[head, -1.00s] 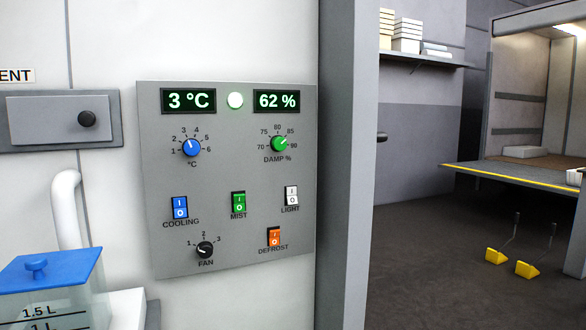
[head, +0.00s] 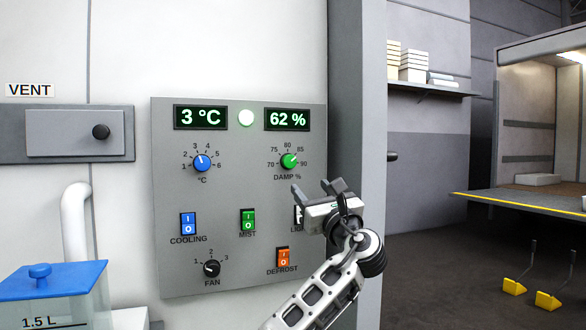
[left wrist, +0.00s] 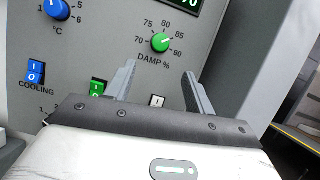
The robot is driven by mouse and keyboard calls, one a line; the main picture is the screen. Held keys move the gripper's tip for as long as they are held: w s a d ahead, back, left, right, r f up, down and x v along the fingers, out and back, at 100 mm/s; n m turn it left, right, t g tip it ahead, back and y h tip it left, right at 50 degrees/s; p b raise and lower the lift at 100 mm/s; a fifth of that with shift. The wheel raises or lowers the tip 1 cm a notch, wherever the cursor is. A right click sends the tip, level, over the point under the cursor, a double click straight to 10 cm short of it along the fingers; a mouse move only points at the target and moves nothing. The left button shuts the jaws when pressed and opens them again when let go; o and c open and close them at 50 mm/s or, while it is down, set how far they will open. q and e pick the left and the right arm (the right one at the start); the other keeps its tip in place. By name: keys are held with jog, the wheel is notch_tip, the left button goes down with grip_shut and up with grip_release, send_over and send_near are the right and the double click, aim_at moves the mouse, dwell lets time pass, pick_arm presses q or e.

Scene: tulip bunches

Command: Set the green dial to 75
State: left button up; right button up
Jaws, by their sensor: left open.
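The green dial (head: 289,161) sits on the grey control panel (head: 225,275), above the label DAMP %. Its scale runs from 70 to 90, and its pale mark points up and right, near 85. It also shows in the left wrist view (left wrist: 160,42). The display (head: 288,118) above it reads 62 %. My left gripper (head: 313,187) is open and empty, below and slightly right of the dial, apart from it. In the left wrist view its two fingers (left wrist: 158,75) point toward the panel, below the dial. My right gripper is not in view.
A blue dial (head: 202,163), a black FAN dial (head: 212,268), and green (head: 248,221), blue (head: 188,224) and orange (head: 283,258) switches share the panel. My gripper partly hides the white LIGHT switch (head: 298,215). A grey post (head: 357,130) stands right of the panel.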

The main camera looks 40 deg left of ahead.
aim_at(291, 164)
pick_arm(q)
jog(key=p+x, duration=0.1)
jog(key=x, duration=1.1)
jog(key=c, duration=1)
